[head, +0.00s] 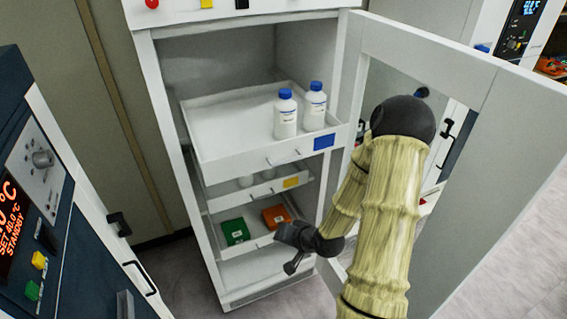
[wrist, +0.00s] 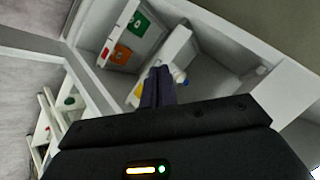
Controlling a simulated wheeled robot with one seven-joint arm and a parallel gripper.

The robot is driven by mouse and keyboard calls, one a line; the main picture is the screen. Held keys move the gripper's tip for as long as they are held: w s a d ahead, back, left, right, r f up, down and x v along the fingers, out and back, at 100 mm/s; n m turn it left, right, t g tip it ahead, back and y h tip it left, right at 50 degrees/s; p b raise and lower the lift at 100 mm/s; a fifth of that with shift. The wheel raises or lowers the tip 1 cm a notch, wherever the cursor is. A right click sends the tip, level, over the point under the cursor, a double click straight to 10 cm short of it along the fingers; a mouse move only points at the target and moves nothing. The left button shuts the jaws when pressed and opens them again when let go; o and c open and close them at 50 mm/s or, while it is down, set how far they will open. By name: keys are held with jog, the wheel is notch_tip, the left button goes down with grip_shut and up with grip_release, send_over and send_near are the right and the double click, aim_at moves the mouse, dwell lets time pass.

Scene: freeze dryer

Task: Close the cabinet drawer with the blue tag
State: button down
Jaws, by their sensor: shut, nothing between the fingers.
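The drawer with the blue tag (head: 324,141) is the top drawer (head: 235,166) of the white cabinet. In the head view it is pulled out, and two white bottles with blue caps (head: 286,115) (head: 315,107) stand at its right side. My gripper (head: 290,268) is shut and empty. It is low in front of the cabinet, below the blue-tag drawer and near the lower drawer. In the wrist view my gripper's dark fingers (wrist: 158,74) are together, pointing toward the cabinet interior.
Below is a drawer with a yellow tag (head: 291,182). A lower drawer holds a green box (head: 234,231) and an orange box (head: 276,216). The cabinet door (head: 503,135) stands open at the right, beside my arm. A dark machine (head: 40,190) stands at the left.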

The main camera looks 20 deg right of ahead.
jog(key=w+d+r+m+t+h+p, duration=0.1)
jog(key=d+r+m+t+h+p, duration=0.1)
jog(key=d+r+m+t+p, duration=0.2)
jog(key=d+r+m+t, duration=0.3)
jog(key=r+m+t, duration=0.2)
jog(key=r+m, duration=0.1)
jog(key=shift+w+d+m+h, duration=0.15)
jog(key=shift+w+m+h, duration=0.2)
jog(key=shift+m, duration=0.25)
jog(key=shift+b, duration=0.3)
jog(key=w+b, duration=0.4)
jog(key=b, duration=0.8)
jog(key=shift+w+f, duration=0.1)
jog(key=shift+w, duration=0.25)
jog(key=shift+w+b, duration=0.1)
jog(key=shift+b, duration=0.5)
